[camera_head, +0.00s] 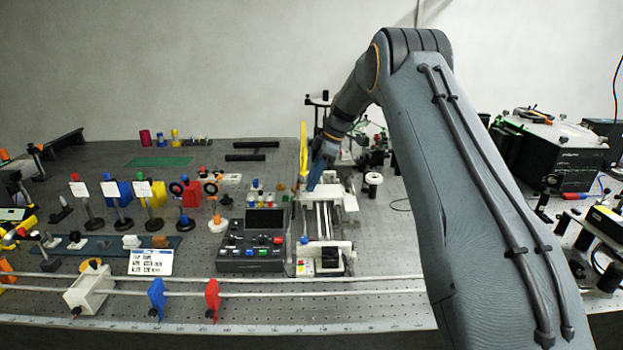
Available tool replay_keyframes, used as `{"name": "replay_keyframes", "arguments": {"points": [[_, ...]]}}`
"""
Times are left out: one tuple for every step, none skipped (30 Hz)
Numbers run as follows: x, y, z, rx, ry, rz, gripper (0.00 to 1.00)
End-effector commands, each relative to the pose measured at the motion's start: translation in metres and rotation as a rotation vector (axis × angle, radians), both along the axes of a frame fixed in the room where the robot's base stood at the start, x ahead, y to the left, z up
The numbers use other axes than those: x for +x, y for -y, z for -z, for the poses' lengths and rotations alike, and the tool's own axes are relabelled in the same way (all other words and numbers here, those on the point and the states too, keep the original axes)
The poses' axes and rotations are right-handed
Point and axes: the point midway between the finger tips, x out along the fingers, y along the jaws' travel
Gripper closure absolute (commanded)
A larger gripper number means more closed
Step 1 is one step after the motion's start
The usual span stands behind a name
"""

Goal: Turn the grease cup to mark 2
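My gripper (315,178) points down over the far end of a white slide stage with twin metal rails (323,218), just right of an upright yellow bar (303,152). Its fingers are small and partly merged with the blue part around them, so I cannot tell whether they are open or shut, or whether they hold anything. I cannot pick out the grease cup or its marks for certain. The area under and behind the gripper is partly hidden by the wrist and fingers.
A dark control box (250,240) with coloured buttons stands left of the stage. A round white-topped post (373,180) stands to its right. Card holders and optics fill the left. Long rails (380,291) cross the front. A black instrument (553,150) stands at right.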

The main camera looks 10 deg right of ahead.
Motion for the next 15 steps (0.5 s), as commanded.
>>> {"name": "replay_keyframes", "arguments": {"points": [[-0.0003,-0.0019,0.0027,0.000,-0.001,0.000,0.67],[-0.0002,-0.0026,0.0044,0.000,-0.002,-0.001,0.67],[-0.0001,-0.0033,0.0059,0.000,-0.001,-0.002,0.67],[0.0000,-0.0045,0.0066,0.000,-0.001,-0.002,0.67],[0.0001,-0.0050,0.0072,0.000,-0.001,-0.003,0.67],[0.0002,-0.0052,0.0075,0.000,-0.001,-0.003,0.67],[0.0003,-0.0051,0.0076,0.000,-0.001,-0.003,0.67],[0.0003,-0.0051,0.0076,0.000,0.000,-0.002,0.67],[0.0003,-0.0051,0.0076,0.000,0.000,-0.002,0.67],[0.0003,-0.0050,0.0076,0.000,-0.001,-0.001,0.67],[0.0003,-0.0050,0.0076,0.000,-0.001,-0.001,0.67],[0.0003,-0.0050,0.0075,0.000,-0.001,-0.001,0.72],[0.0004,-0.0050,0.0075,0.000,-0.001,-0.001,0.77],[0.0003,-0.0049,0.0074,0.000,-0.001,-0.001,0.82],[0.0004,-0.0049,0.0074,0.000,-0.001,-0.001,0.89]]}}
